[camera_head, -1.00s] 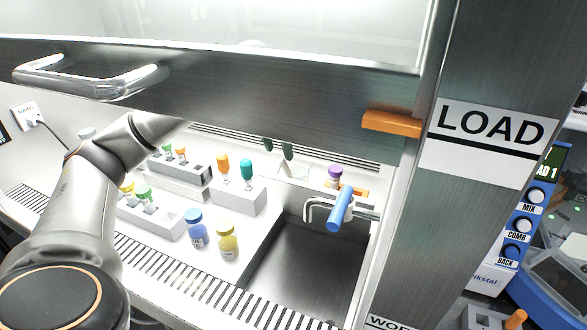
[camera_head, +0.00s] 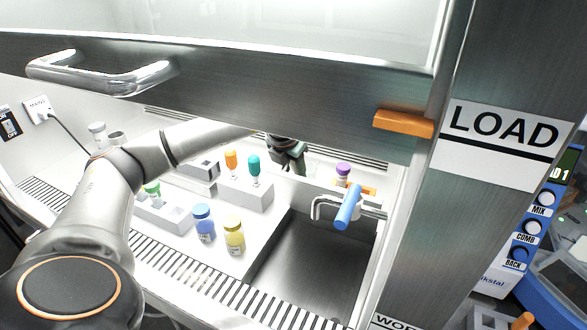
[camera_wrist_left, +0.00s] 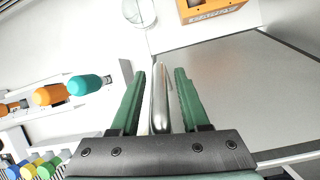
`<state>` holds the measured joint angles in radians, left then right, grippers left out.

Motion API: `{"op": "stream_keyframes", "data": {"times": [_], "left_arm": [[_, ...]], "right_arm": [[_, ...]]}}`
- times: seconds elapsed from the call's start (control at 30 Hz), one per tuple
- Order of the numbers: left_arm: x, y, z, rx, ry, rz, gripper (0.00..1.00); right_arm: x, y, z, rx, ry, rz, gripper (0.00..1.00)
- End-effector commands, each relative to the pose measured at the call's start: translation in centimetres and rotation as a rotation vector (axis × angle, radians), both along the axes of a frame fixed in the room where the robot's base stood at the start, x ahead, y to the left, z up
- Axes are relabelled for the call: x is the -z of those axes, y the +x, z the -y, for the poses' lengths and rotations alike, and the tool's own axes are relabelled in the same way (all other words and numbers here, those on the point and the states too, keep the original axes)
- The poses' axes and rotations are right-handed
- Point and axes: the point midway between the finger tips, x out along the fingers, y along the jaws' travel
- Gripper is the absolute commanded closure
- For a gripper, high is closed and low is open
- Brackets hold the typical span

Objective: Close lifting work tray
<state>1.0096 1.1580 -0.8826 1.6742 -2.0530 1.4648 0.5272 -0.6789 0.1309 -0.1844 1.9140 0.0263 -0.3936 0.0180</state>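The work tray (camera_head: 312,262) appears as a dark grey metal recess in the cabinet floor at centre right of the head view. A flat grey surface, probably the tray (camera_wrist_left: 235,90), fills the right of the left wrist view. My left gripper (camera_head: 290,158) is inside the cabinet, behind the tray's left back corner, partly hidden by the sash frame. In the left wrist view its green fingers (camera_wrist_left: 160,88) are open, with a shiny metal bar (camera_wrist_left: 159,100) between them. Gaps show on both sides of the bar. My right gripper is not in view.
A blue-handled metal fitting (camera_head: 348,207) stands at the tray's back right. Blue (camera_head: 203,223) and yellow (camera_head: 234,235) bottles and a grey rack (camera_head: 245,193) stand left of the tray. The sash with its handle (camera_head: 100,75) hangs above my left arm.

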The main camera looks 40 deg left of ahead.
Motion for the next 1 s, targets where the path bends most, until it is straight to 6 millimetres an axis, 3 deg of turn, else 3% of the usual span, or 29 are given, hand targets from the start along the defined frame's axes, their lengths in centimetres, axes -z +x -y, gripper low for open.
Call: {"op": "stream_keyframes", "data": {"times": [0.03,0.37,1.0], "left_arm": [[-0.01,0.00,0.01,0.000,0.000,0.000,0.62],[-0.04,-0.01,-0.01,0.000,0.000,0.000,0.99],[-0.10,-0.01,-0.06,-0.001,0.000,0.001,1.00]], "right_arm": [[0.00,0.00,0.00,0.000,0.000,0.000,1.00],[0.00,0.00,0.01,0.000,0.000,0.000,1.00],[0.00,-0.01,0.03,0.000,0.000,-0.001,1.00]]}}
